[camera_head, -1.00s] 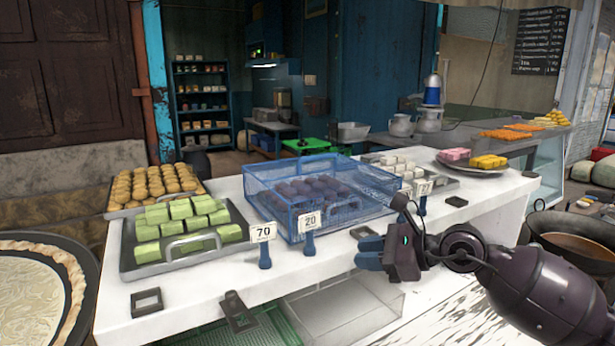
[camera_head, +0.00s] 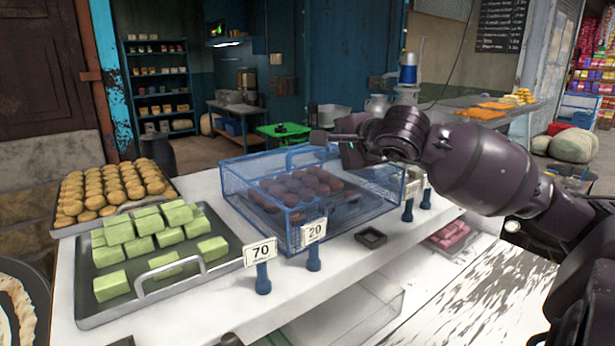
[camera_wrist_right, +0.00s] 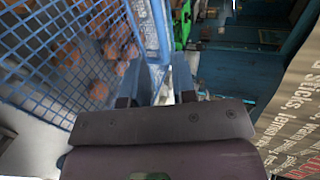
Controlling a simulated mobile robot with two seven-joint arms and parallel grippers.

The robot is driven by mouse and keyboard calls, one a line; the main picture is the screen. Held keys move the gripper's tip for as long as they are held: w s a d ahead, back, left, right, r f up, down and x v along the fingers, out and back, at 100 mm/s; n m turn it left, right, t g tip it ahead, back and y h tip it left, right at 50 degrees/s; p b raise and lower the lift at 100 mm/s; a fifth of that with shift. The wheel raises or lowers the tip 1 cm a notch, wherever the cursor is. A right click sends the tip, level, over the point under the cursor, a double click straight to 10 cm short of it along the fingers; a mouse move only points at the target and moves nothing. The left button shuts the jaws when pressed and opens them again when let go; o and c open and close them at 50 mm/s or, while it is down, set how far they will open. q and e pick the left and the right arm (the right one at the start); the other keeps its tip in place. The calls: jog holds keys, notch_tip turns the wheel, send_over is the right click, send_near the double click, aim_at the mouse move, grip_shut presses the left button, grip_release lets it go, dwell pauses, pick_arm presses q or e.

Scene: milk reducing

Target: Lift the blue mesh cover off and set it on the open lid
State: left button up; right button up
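The blue mesh cover (camera_head: 245,195) stands on the white counter over a tray of dark round sweets (camera_head: 300,187). It also fills the left of the right wrist view (camera_wrist_right: 65,50). A blue handle-like bar (camera_head: 308,152) is on its top. My right gripper (camera_head: 335,137) is above the cover's far right part, with its fingers pointing left. In the right wrist view its fingers (camera_wrist_right: 160,85) are apart, with the cover's blue edge (camera_wrist_right: 148,25) just beyond them. I cannot tell whether they touch it. I cannot make out an open lid. My left gripper is not in view.
A tray of green blocks (camera_head: 240,262) and a tray of golden round sweets (camera_head: 170,186) stand left of the cover. Price tags 70 (camera_head: 261,253) and 20 (camera_head: 314,231) stand in front. A small dark dish (camera_head: 370,238) sits on clear counter at the front right.

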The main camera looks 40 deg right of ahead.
aim_at(311, 149)
jog(key=shift+b+x, duration=0.3)
jog(key=shift+x, duration=3.35)
jog(key=shift+a, duration=0.15)
grip_shut()
